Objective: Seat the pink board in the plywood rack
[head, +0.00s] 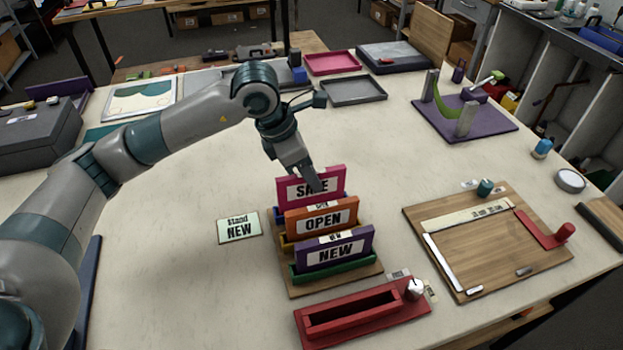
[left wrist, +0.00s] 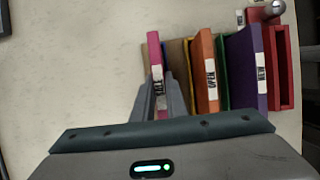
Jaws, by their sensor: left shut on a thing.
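The pink board (head: 294,191), labelled SALE, stands upright at the back of the plywood rack (head: 333,286). My left gripper (head: 317,186) comes down on it from above and is shut on it. In the left wrist view the pink board (left wrist: 154,50) lies between the fingers (left wrist: 161,104), left of the rack's other boards. Its lower edge is hidden behind the orange board, so I cannot tell if it is in a slot. The orange OPEN board (head: 290,220) and purple NEW board (head: 300,262) stand upright in front of it in the rack. My right gripper is not in view.
A card reading "Stand NEW" (head: 239,228) lies left of the rack. A red slotted block (head: 405,310) lies in front, and a wooden board with strips (head: 500,265) lies to the right. Trays (head: 355,91) are at the back. The table behind the rack is mostly clear.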

